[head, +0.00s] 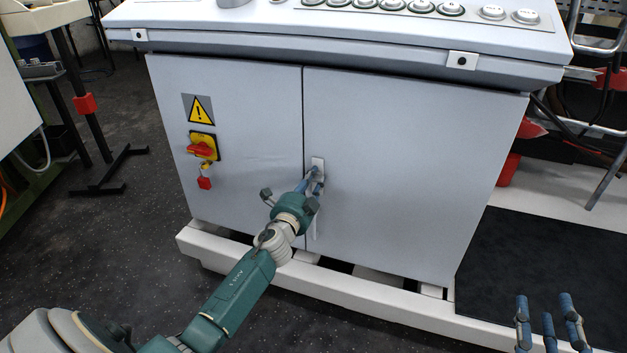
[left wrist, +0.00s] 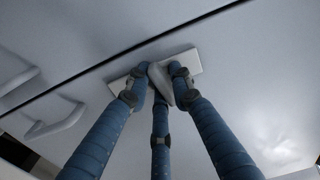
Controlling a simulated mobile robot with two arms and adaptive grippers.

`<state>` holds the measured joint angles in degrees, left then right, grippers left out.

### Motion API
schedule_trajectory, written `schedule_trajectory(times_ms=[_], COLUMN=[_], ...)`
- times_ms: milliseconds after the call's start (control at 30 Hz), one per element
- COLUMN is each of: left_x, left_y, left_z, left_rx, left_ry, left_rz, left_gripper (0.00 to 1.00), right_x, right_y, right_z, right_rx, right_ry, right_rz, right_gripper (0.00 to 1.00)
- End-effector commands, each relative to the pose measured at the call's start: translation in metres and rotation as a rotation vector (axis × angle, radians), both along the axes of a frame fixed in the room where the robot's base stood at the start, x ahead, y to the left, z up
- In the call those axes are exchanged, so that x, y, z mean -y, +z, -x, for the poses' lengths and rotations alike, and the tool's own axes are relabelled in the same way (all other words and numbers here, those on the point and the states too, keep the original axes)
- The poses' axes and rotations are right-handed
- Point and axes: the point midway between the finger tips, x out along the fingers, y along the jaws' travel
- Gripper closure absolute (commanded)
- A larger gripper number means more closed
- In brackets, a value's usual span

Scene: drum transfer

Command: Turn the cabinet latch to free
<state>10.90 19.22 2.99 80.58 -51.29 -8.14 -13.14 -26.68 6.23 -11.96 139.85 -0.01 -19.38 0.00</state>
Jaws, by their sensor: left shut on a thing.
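The grey cabinet (head: 400,165) has two doors that meet at a vertical seam. The cabinet latch is a light plate (head: 318,163) with a small handle, beside the seam on the right door. In the left wrist view the latch handle (left wrist: 160,82) sits between my fingers, on its plate (left wrist: 190,62). My left gripper (head: 314,180) is shut on the latch handle, its blue fingers around it; it fills the left wrist view (left wrist: 158,95). The fingers partly hide the handle, so its exact angle is hard to tell. My right gripper (head: 548,320) is open and empty at the lower right.
A red and yellow rotary switch (head: 201,148) and a warning sign (head: 199,108) are on the left door. A control panel with several buttons (head: 420,8) tops the cabinet. A white base ledge (head: 380,305) runs below. A dark mat (head: 560,250) lies at right.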

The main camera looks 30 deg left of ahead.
Motion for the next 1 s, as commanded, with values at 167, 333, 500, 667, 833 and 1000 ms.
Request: schedule_trajectory(times_ms=[167, 333, 500, 667, 833, 1000], left_x=[0.0028, 0.0023, 0.0021, 0.0020, 0.0019, 0.0013], left_y=[-0.0038, -0.0039, -0.0041, -0.0042, -0.0043, -0.0038], left_z=[0.0005, 0.0006, 0.0007, 0.0007, 0.0008, 0.0007], left_rx=[-0.025, -0.035, -0.041, -0.042, -0.042, -0.040], left_ry=[-0.006, -0.005, -0.005, -0.005, -0.005, -0.003], left_rz=[-0.080, -0.123, -0.141, -0.145, -0.145, -0.145], left_gripper=[1.00, 1.00, 1.00, 1.00, 1.00, 0.62], right_x=[-0.0002, -0.0004, -0.0006, -0.0008, -0.0009, -0.0010], right_y=[0.0000, -0.0001, -0.0003, -0.0004, -0.0006, -0.0007], right_z=[0.0001, 0.0002, 0.0002, 0.0002, 0.0002, 0.0002], right_rx=[0.001, 0.001, 0.001, 0.001, 0.000, 0.000], right_ry=[0.001, 0.001, 0.002, 0.002, 0.002, 0.003], right_rz=[0.000, 0.001, 0.001, 0.000, 0.000, 0.000], right_gripper=[0.60, 0.60, 0.60, 0.60, 0.60, 0.60])
